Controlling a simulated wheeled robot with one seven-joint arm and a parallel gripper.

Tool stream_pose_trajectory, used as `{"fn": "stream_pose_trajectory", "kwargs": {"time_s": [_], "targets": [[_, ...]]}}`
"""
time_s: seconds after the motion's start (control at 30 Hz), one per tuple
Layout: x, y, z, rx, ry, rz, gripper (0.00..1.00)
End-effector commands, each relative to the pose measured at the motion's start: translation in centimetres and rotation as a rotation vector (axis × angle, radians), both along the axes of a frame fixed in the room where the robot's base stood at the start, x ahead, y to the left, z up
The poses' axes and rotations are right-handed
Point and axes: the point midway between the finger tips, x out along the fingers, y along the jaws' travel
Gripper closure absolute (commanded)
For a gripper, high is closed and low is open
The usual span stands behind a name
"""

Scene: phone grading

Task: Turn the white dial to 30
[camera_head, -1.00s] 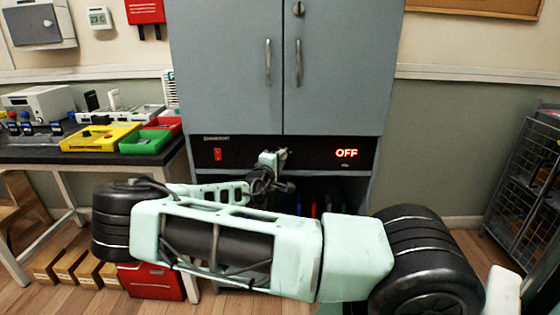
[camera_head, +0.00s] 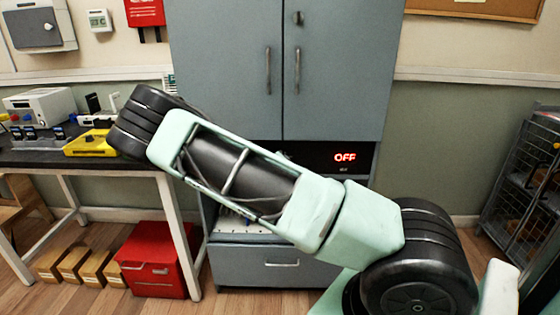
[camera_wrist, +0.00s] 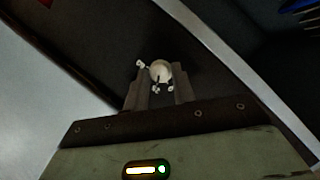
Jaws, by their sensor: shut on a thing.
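The white dial (camera_wrist: 160,70) shows in the wrist view as a pale round knob on a dark panel. Small white marks surround it, too small to read. My gripper (camera_wrist: 160,82) has its two fingers at either side of the dial and is shut on it. In the head view, my arm hides both the dial and my gripper. A display (camera_head: 345,158) on the cabinet's black panel reads OFF in red.
The grey cabinet (camera_head: 225,60) with two shut doors stands behind my arm. A bench (camera_head: 75,158) at left carries a yellow tray (camera_head: 90,145) and devices. A red box (camera_head: 155,260) stands under it. A wire rack (camera_head: 530,175) is at right.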

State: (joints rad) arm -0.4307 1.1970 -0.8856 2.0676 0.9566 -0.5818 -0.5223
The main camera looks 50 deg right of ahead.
Motion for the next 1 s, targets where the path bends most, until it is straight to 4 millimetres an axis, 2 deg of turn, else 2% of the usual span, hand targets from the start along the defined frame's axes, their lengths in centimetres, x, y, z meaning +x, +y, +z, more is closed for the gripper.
{"fn": "stream_pose_trajectory", "kwargs": {"time_s": [0.6,1.0], "targets": [[-0.39,-0.4,0.04,0.375,-0.441,-0.003,0.97],[-0.5,-0.43,0.07,0.535,-0.625,0.0,0.97]]}}
